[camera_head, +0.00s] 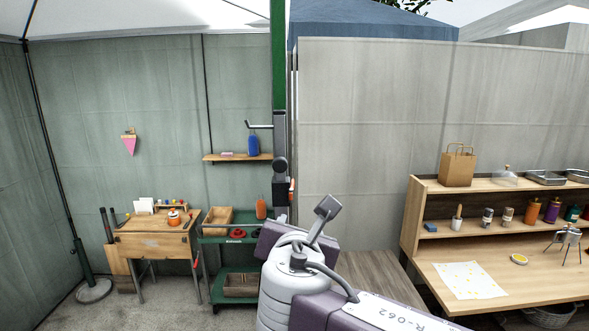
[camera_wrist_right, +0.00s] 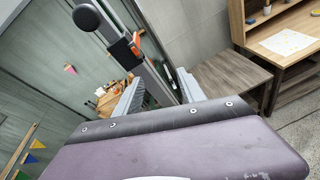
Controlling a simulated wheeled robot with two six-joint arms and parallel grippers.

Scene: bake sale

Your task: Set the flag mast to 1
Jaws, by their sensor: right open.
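In the right wrist view the knob (camera_wrist_right: 88,18) and the orange lever (camera_wrist_right: 138,36) show beyond my fingers. My right gripper (camera_wrist_right: 160,92) is open and empty, short of the mast and below the lever. In the head view my arm hides most of its fingers. My left gripper is out of view. No mast number is readable.
A shelf (camera_head: 225,157) holds a blue bottle. A wooden desk (camera_head: 520,280) stands right.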

